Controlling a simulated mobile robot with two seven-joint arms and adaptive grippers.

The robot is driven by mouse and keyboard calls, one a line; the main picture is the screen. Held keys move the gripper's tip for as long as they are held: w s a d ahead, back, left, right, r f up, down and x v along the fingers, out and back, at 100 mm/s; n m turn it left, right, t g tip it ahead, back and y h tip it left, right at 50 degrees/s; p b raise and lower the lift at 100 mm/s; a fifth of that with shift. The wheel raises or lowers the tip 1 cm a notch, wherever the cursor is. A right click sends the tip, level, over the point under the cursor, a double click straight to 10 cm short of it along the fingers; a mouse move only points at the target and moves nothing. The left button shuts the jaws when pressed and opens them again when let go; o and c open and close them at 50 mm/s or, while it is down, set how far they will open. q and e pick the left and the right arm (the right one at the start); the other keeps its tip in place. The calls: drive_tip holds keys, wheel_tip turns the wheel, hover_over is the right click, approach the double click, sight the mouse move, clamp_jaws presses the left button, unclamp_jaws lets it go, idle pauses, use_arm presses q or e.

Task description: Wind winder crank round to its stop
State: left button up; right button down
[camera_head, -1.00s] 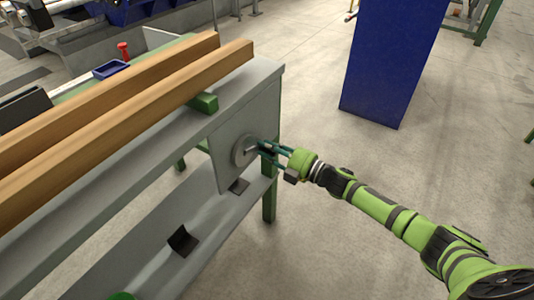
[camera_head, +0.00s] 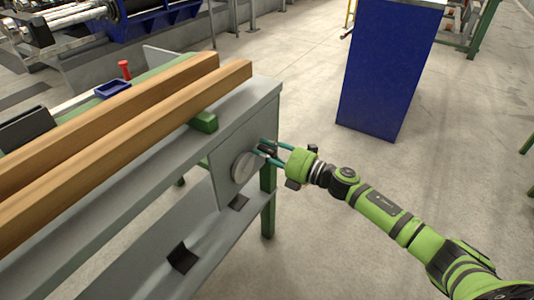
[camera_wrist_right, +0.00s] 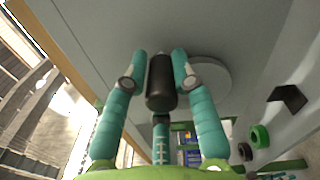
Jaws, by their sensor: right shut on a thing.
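The winder is a round grey disc (camera_head: 243,167) on the grey plate at the end of the runout table. It also shows in the right wrist view (camera_wrist_right: 214,78), behind the right finger. The crank's dark cylindrical handle (camera_wrist_right: 160,85) stands between the teal fingers of my right gripper (camera_wrist_right: 160,68), which are shut on it from both sides. In the head view my right gripper (camera_head: 267,150) is at the upper right of the disc, its arm coming from the lower right. The crank arm itself is mostly hidden. My left gripper is not in view.
Two long wooden beams (camera_head: 120,133) lie on the table (camera_head: 262,92), with a green block (camera_head: 204,122) by them. Black brackets (camera_head: 183,257) sit below. A blue cabinet (camera_head: 388,75) stands behind on the right. The floor around my right arm is clear.

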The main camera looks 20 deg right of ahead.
drive_tip(key=n, duration=0.3)
drive_tip(key=shift+s+a+r, duration=0.35)
drive_tip(key=n, duration=0.1)
drive_tip(key=a+r+n, duration=0.1)
drive_tip(key=shift+s+n, duration=0.35)
drive_tip(key=shift+n, duration=0.05)
drive_tip(key=n, duration=0.2)
drive_tip(key=s+a+r+n, duration=0.1)
drive_tip(key=n, duration=0.1)
drive_tip(key=a+n, duration=0.1)
drive_tip(key=shift+s+r+n, duration=0.15)
drive_tip(key=shift+s+n, duration=0.2)
drive_tip(key=shift+n, duration=0.05)
drive_tip(key=shift+a, duration=0.1)
drive_tip(key=shift+r, duration=0.15)
drive_tip(key=c, duration=1.1)
unclamp_jaws()
drive_tip(key=shift+o, duration=0.2)
drive_tip(key=shift+s+a, duration=0.1)
drive_tip(key=v, duration=1.2)
